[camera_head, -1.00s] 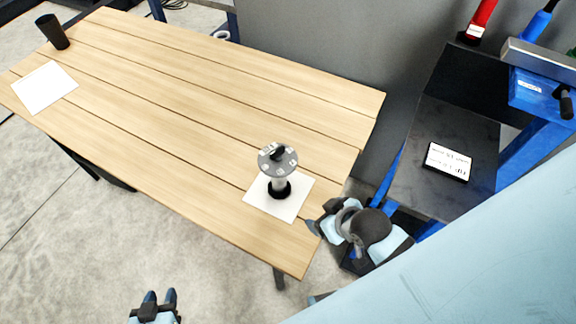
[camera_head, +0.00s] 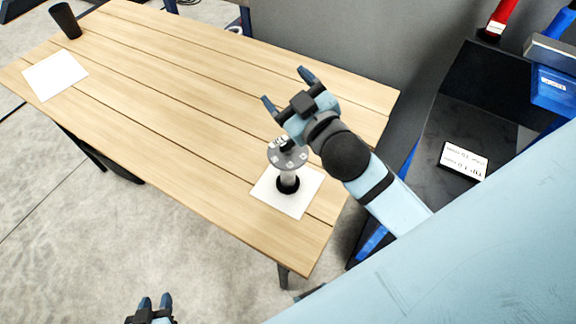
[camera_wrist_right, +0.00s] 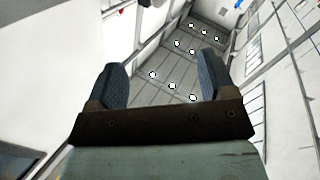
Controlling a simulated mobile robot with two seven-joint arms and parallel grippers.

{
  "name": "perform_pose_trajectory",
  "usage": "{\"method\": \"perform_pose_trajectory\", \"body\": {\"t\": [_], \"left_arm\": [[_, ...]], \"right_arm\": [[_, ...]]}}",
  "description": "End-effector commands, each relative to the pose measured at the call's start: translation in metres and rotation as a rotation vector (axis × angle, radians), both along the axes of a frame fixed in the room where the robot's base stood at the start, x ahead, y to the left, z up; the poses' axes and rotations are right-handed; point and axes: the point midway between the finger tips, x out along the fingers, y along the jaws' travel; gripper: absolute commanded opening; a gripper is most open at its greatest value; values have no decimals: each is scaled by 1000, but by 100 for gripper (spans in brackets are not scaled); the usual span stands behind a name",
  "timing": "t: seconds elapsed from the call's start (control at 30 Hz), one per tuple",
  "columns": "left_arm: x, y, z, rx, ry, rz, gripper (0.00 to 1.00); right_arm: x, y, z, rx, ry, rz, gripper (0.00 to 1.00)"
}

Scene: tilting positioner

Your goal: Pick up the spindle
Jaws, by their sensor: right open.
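The spindle (camera_head: 288,180) stands upright on a white sheet (camera_head: 297,206) at the near right end of the wooden table. It has a grey disc on top, a pale shaft and a black base. My right gripper (camera_head: 287,89) is open and empty above the table, further back than the spindle. In the right wrist view its two fingers (camera_wrist_right: 164,85) are apart with nothing between them, and the spindle does not show there. My left gripper (camera_head: 155,303) is low at the bottom edge, off the table, with its fingers apart and nothing between them.
A black cup (camera_head: 65,21) and another white sheet (camera_head: 55,75) are at the far left of the wooden table (camera_head: 180,90). The table's middle is clear. A dark bench (camera_head: 478,115) with a labelled box (camera_head: 464,160) stands at the right, with red and blue tools behind.

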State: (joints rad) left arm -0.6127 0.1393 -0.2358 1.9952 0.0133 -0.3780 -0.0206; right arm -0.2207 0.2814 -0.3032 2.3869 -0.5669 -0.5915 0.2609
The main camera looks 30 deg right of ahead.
Motion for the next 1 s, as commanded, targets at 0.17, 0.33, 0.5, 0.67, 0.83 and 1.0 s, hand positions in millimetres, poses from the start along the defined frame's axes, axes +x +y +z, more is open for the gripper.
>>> {"method": "perform_pose_trajectory", "body": {"t": [0.17, 0.33, 0.5, 0.67, 0.83, 1.0], "left_arm": [[-1, 1, -1, 1, 3, 0, 39], [-1, 1, -2, 2, 4, 1, 39], [-1, 1, -2, 2, 4, 1, 39], [-1, 1, -2, 2, 4, 1, 39], [-1, 1, -2, 2, 4, 1, 39], [-1, 1, -2, 1, 3, 1, 39]], "right_arm": [[3, 60, 85, -178, -474, 285, 77], [-30, 126, 115, -432, -825, 665, 77], [-61, 168, 87, -784, -995, 1094, 77], [-66, 164, 30, -1191, -934, 1496, 77], [-41, 111, -22, -1647, -598, 1824, 77], [-12, 43, -36, -1966, -142, 1960, 77]]}}
